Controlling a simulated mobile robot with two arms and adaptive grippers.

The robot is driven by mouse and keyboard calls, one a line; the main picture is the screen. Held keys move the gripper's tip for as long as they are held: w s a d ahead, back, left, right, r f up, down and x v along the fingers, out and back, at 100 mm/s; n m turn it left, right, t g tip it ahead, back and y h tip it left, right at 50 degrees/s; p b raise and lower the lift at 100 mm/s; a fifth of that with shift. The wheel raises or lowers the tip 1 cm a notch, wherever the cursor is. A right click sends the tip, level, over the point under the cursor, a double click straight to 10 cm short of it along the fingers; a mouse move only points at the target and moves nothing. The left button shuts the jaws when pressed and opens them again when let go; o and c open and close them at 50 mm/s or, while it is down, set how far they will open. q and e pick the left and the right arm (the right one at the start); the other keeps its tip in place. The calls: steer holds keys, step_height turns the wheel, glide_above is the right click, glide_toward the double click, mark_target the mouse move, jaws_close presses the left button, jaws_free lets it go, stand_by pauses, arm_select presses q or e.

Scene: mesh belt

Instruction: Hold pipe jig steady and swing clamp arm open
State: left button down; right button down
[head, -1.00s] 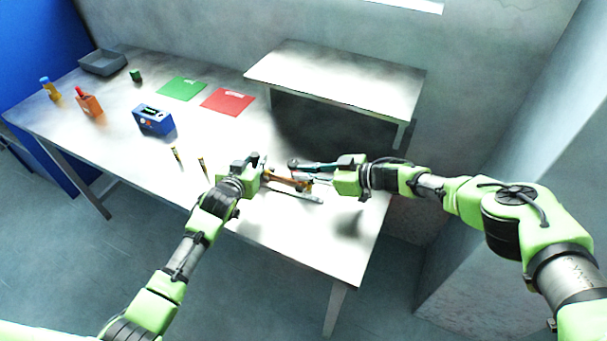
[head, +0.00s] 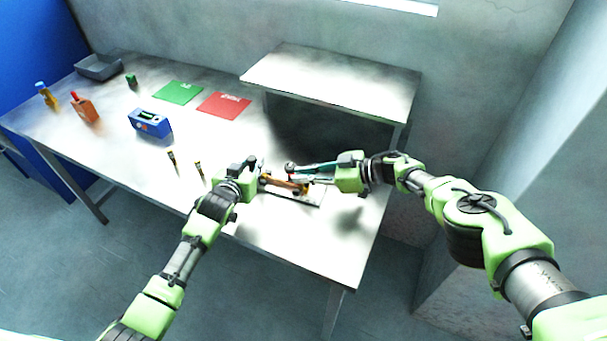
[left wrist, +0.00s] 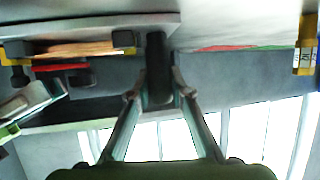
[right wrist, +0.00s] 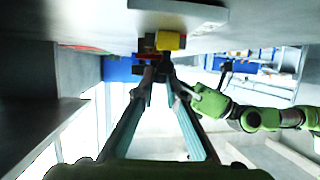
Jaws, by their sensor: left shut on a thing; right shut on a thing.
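The pipe jig (head: 312,197) lies near the front right of the table, a flat plate bearing a copper-coloured pipe (head: 283,184) and yellow blocks. My left gripper (head: 261,171) is at the jig's left end. In the left wrist view its fingers (left wrist: 158,92) are shut on a dark upright post (left wrist: 159,62) of the jig. My right gripper (head: 294,168) reaches in from the right above the jig. In the right wrist view its fingers (right wrist: 157,78) are shut on a dark end beside a red part (right wrist: 148,56), seemingly the clamp arm. The exact grip is partly hidden.
A raised shelf (head: 335,80) stands behind the jig. A blue device (head: 150,123), green mat (head: 178,92), red mat (head: 224,104), bottles (head: 82,108) and grey tray (head: 99,66) are further left. Two small upright items (head: 172,162) stand left of my left gripper.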

steer(key=shift+s, duration=0.15)
stand_by(0.8)
steer(key=c, duration=2)
jaws_free()
steer(key=shift+f, duration=0.1)
steer(key=shift+c, duration=0.2)
steer(key=shift+d, duration=0.1)
steer(key=shift+v, duration=0.75)
steer(key=v, duration=1)
steer(key=shift+d, duration=0.15)
